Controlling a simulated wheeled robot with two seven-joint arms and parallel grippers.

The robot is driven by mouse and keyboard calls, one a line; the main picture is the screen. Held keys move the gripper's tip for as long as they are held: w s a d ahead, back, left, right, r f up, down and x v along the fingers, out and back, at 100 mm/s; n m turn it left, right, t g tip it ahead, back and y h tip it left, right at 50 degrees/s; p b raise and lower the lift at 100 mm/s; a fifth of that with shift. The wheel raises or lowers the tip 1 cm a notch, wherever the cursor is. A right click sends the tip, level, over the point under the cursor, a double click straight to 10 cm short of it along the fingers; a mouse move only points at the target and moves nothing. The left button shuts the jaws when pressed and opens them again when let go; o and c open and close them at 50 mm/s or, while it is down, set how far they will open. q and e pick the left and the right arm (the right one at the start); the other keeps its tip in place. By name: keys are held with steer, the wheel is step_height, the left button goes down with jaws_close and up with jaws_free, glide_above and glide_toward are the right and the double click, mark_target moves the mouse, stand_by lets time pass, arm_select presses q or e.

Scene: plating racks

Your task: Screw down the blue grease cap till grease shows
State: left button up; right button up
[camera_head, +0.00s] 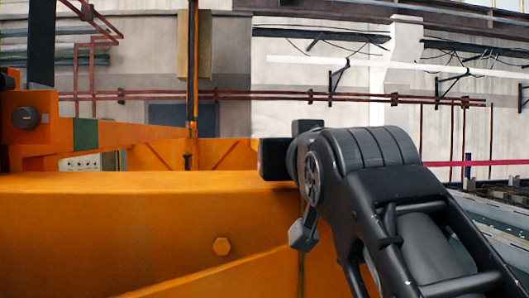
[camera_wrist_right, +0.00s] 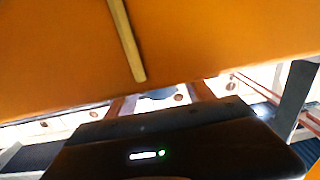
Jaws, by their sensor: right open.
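I cannot make out a blue grease cap for certain in either view. In the right wrist view, a small dark blue-grey rounded shape (camera_wrist_right: 157,93) shows below the edge of an orange surface; I cannot tell what it is. My right arm comes in from the right in the head view, in front of the orange beam. My right gripper (camera_wrist_right: 165,145) shows as a dark body with a small light at the bottom of the wrist view. It is open, and I see nothing held. My left gripper is not in view.
An orange block with a round grey knob (camera_head: 25,118) stands at the far left. Red pipes (camera_head: 270,96) run along the wall behind. A grey walkway (camera_head: 500,220) lies right.

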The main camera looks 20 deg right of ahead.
steer(key=b+v, duration=0.2)
steer(key=v, duration=0.5)
steer(key=shift+f+b, duration=0.1)
steer(key=shift+b, duration=0.2)
steer(key=shift+s+a, duration=0.1)
steer(key=shift+s, duration=0.25)
